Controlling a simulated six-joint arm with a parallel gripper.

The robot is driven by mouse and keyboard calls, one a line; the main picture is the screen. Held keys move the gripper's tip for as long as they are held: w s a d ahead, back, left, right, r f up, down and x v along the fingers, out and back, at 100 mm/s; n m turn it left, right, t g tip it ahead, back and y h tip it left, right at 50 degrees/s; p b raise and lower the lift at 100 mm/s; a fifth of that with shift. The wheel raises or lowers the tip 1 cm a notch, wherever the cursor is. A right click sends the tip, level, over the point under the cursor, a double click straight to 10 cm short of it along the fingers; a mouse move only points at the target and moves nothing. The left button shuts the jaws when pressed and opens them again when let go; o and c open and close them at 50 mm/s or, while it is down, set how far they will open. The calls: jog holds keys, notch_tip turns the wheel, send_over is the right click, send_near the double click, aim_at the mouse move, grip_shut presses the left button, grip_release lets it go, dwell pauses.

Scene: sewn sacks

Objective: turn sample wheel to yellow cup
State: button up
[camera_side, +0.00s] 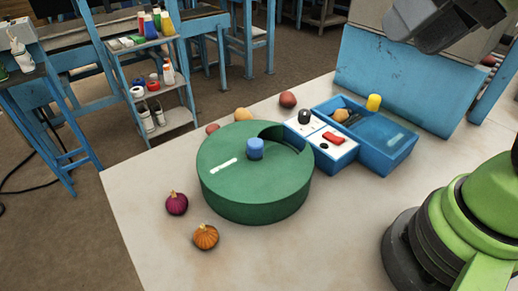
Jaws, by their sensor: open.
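The sample wheel appears to be the large round green drum (235,185) on the table, with a blue knob (255,149) at its centre. A white stripe marks its top, left of the knob, and a dark curved opening shows at its far right. A small yellow cylinder (374,102), perhaps the yellow cup, is at the far side of a blue tray (400,155) right of the wheel. My dark grey gripper (428,32) hangs at the top right, partly cut off by the frame. It is open, away from the wheel and touching nothing visible.
A blue box with a white panel (335,153) sits between wheel and tray, carrying a black knob (304,117) and red switch (333,138). Several potato-like lumps (288,100) lie behind. The front table is clear.

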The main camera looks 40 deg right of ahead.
jog(key=w+a+f+n+g, duration=0.3)
jog(key=w, duration=0.7)
jog(key=n+g+h, duration=0.2)
jog(key=n+g, duration=0.1)
send_near(255, 142)
jog(key=shift+f, duration=0.7)
notch_tip(255, 142, down, 9)
jog(key=shift+c, duration=0.2)
grip_shut()
